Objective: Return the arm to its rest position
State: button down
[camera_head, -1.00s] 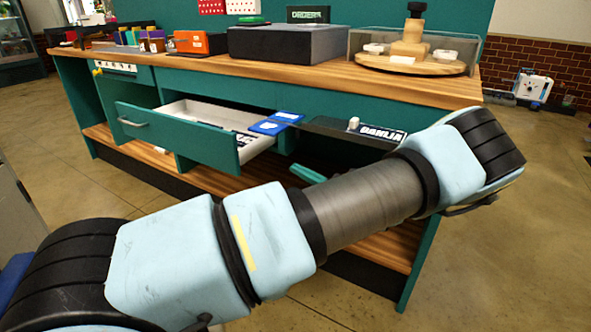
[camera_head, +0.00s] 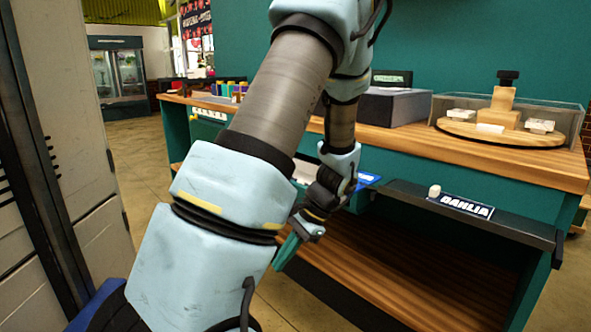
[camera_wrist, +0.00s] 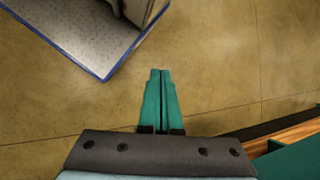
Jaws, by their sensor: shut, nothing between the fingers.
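My gripper (camera_head: 287,251) hangs in front of the teal counter (camera_head: 240,140), its teal fingers pointing down and to the left. In the wrist view my gripper (camera_wrist: 160,72) is shut, with its two teal fingers together and nothing between them. Below the fingertips there is bare concrete floor (camera_wrist: 215,65). My arm folds up across the middle of the head view and hides part of the counter front.
A black tray ledge with a DAHLIA label (camera_head: 466,206) sticks out of the counter at right. A blue item (camera_head: 367,180) shows beside my wrist. A round wooden stand (camera_head: 500,134) and dark grey box (camera_head: 393,106) are on top. A grey cabinet (camera_head: 60,150) stands close at left.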

jog(key=s+a+r+n+t+h+p, duration=0.1)
jog(key=s+a+r+n+h+p, duration=0.1)
jog(key=r+p, duration=0.5)
jog(key=s+a+r+n+t+h+p, duration=0.1)
jog(key=r+n+h+p, duration=0.3)
jog(key=r, duration=1.2)
jog(key=s+n+t+p, duration=0.1)
jog(key=n+p, duration=0.2)
jog(key=p, duration=0.1)
jog(key=shift+s+a+n+h, duration=0.3)
jog(key=shift+s+a, duration=0.1)
